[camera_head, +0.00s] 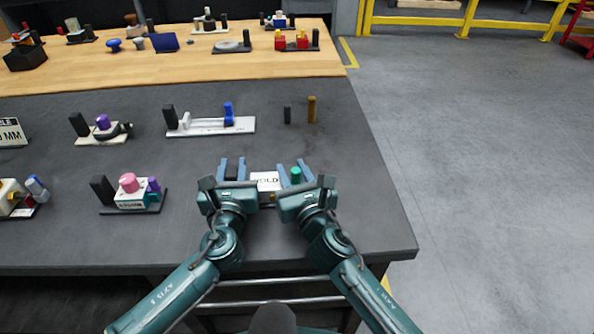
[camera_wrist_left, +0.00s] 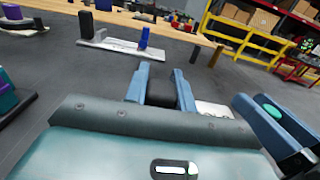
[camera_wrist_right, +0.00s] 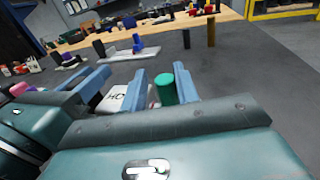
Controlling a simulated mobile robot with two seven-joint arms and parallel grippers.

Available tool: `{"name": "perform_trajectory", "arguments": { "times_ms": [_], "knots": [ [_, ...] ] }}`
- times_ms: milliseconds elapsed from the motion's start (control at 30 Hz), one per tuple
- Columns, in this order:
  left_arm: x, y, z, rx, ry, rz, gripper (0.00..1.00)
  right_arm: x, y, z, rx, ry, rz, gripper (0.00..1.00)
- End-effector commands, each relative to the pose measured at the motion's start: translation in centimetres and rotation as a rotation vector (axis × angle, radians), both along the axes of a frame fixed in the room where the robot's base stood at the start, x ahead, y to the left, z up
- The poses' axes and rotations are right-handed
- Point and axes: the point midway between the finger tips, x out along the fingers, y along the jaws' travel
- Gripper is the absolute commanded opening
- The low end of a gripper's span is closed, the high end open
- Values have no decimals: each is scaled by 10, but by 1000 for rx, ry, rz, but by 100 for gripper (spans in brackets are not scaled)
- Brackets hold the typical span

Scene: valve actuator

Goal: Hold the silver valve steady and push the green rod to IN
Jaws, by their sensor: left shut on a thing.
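The silver valve (camera_head: 267,180) sits near the front of the dark tabletop, with a white label reading "HOLD" in part. It also shows in the right wrist view (camera_wrist_right: 118,98). A black upright block (camera_head: 232,172) stands at its left end. My left gripper (camera_head: 232,168) is shut on this block. The green rod (camera_head: 296,175) stands at the right end; its green top shows in the right wrist view (camera_wrist_right: 166,88). My right gripper (camera_head: 294,170) has its fingers on either side of the rod, with a visible gap, so it is open. The grippers hide the valve's lower part.
Behind stand a white slider fixture (camera_head: 210,125) with a blue knob, a dark peg (camera_head: 287,115) and a brown peg (camera_head: 312,110). A pink-knobbed fixture (camera_head: 130,192) is at left. The tabletop right of my right gripper is clear up to its edge.

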Motion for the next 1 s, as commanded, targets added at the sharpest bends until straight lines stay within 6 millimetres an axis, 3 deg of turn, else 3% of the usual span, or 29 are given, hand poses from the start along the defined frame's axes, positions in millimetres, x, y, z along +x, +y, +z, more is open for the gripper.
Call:
{"name": "perform_trajectory", "arguments": {
  "times_ms": [100,467,800,1000],
  "knots": [
    [-2,-2,-8,1,16,-6,0,0,0,-1,1,0,0,39],
    [-2,-2,-8,0,16,-5,0,-9,-4,-1,-1,1,-2,39],
    [-2,-2,-8,-1,17,-5,0,-75,-21,-2,-2,3,-1,39],
    [-2,-2,-8,-1,17,-5,0,-106,-29,-1,-1,2,-1,39]
  ]
}}
